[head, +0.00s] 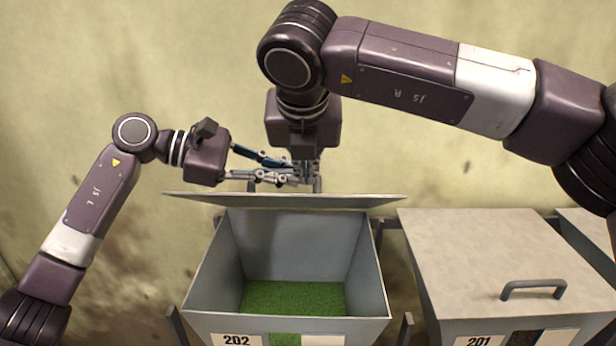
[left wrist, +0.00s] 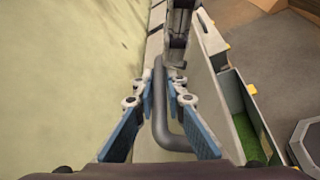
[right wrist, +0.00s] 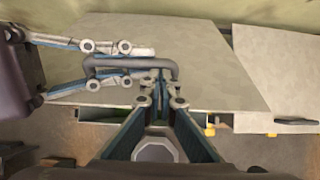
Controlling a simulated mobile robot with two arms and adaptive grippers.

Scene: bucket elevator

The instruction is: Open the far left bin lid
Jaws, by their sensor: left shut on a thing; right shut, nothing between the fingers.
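The far left bin, marked 202 (head: 208,285), is open at the front with green contents (head: 290,298) inside. Its lid (head: 285,200) is raised and shows nearly edge-on above the bin in the head view; its flat face with the handle shows in the right wrist view (right wrist: 190,85). My left gripper (head: 296,171) is shut on the lid's grey bar handle (left wrist: 160,115), which runs between its fingers in the left wrist view. My right gripper (right wrist: 160,88) is shut and empty, pointing down behind the raised lid, close to the handle and the left fingers.
A closed bin marked 201 (head: 440,315) stands to the right, its flat lid (head: 490,250) bearing a handle (head: 533,288). Part of another bin (head: 590,235) shows at the right edge. A stained wall (head: 90,60) stands behind. My two grippers crowd each other at the handle.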

